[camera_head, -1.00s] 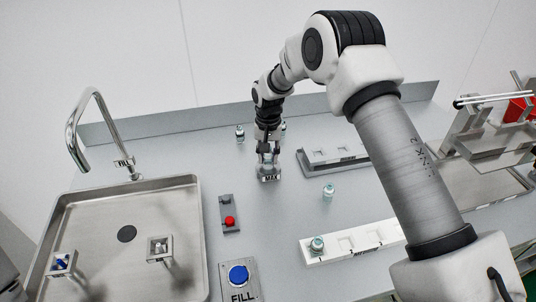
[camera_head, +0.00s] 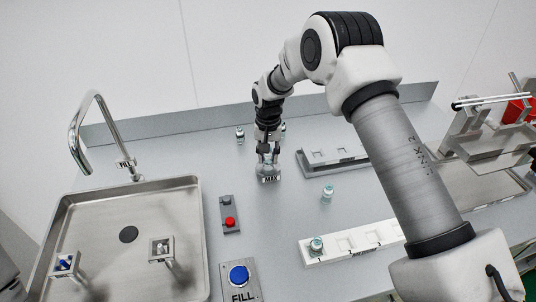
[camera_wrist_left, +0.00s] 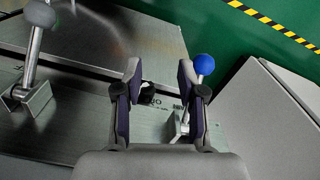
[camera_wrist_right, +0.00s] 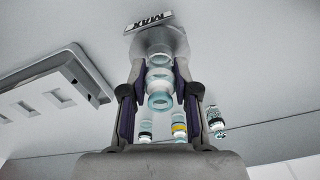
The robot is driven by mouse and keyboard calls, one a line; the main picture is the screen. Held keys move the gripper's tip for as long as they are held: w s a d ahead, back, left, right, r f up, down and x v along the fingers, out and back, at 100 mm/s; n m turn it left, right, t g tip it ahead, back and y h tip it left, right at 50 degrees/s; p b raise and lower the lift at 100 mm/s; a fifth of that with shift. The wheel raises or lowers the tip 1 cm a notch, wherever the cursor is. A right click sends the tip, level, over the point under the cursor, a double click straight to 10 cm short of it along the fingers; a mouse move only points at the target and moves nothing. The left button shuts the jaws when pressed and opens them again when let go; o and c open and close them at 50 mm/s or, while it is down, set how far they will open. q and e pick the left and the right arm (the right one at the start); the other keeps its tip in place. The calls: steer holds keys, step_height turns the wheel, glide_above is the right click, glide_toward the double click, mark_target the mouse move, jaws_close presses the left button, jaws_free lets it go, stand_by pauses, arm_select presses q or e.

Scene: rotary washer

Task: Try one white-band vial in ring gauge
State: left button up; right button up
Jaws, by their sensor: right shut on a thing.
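My right gripper (camera_head: 267,158) is shut on a clear vial with a pale teal rim (camera_wrist_right: 161,86). The vial is right at the ring gauge (camera_wrist_right: 160,38), a small grey block marked MAX, which also shows in the head view (camera_head: 269,179). I cannot tell how far the vial sits in the ring. Another vial (camera_head: 328,192) stands alone on the table, and one (camera_head: 316,244) sits in the front white rack (camera_head: 345,248); their bands are unclear. My left gripper (camera_wrist_left: 160,75) is open and empty, over the sink area with levers.
A second white rack (camera_head: 335,155) lies right of the gauge. Several vials stand behind it, one with a yellow band (camera_wrist_right: 179,126). A red-button box (camera_head: 230,222), a blue FILL button (camera_head: 239,275) and a sink tray (camera_head: 100,225) lie left and in front.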

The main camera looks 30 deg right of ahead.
steer(key=shift+f, duration=0.8)
stand_by(0.9)
steer(key=o, duration=0.9)
step_height(320, 180, up, 12)
stand_by(0.7)
